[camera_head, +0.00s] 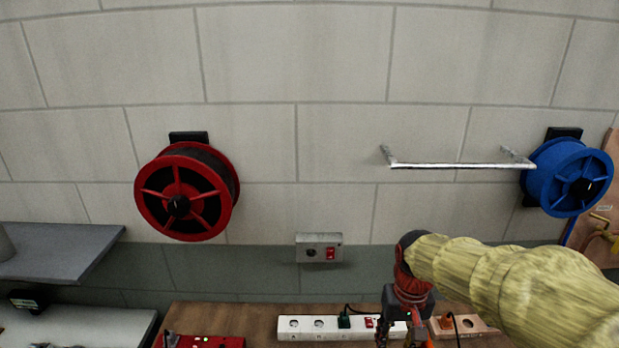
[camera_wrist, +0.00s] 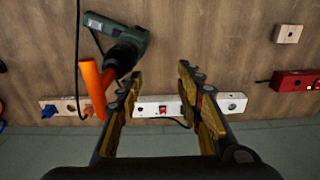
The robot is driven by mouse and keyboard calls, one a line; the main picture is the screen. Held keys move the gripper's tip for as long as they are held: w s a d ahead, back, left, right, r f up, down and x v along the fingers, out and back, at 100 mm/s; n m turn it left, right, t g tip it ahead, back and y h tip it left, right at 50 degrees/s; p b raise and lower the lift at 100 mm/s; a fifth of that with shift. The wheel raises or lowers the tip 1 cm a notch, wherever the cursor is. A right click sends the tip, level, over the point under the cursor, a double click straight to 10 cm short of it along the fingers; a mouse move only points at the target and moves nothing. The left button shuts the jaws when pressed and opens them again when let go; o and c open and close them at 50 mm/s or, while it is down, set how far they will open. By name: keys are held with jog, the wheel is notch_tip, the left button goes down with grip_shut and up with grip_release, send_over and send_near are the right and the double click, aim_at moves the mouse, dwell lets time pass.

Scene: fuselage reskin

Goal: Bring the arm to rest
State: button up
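My arm, in a pale yellow sleeve (camera_head: 520,275), reaches in from the right in the head view. My gripper (camera_head: 406,338) points down over the wooden bench (camera_head: 258,310), in front of the white power strip (camera_head: 300,327). Its fingertips are cut off or hard to see there. In the wrist view my gripper (camera_wrist: 160,76) has its two yellow-and-black fingers spread apart. No object is held between them. The power strip (camera_wrist: 150,106) shows beyond the gap, apart from the fingers as far as I can tell.
A green power tool (camera_wrist: 118,38) and an orange cylinder (camera_wrist: 92,88) lie left of the fingers. A red box (camera_wrist: 297,80) lies at right. A red reel (camera_head: 187,192), a metal rail (camera_head: 450,166) and a blue reel (camera_head: 567,177) are on the wall. A grey shelf (camera_head: 60,250) juts out left.

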jog(key=s+r+t+b, duration=0.2)
jog(key=s+r+t, duration=0.3)
jog(key=s, duration=1)
notch_tip(320, 180, up, 3)
jog(key=shift+s+r, duration=0.1)
jog(key=shift+s, duration=0.15)
jog(key=shift+a, duration=0.1)
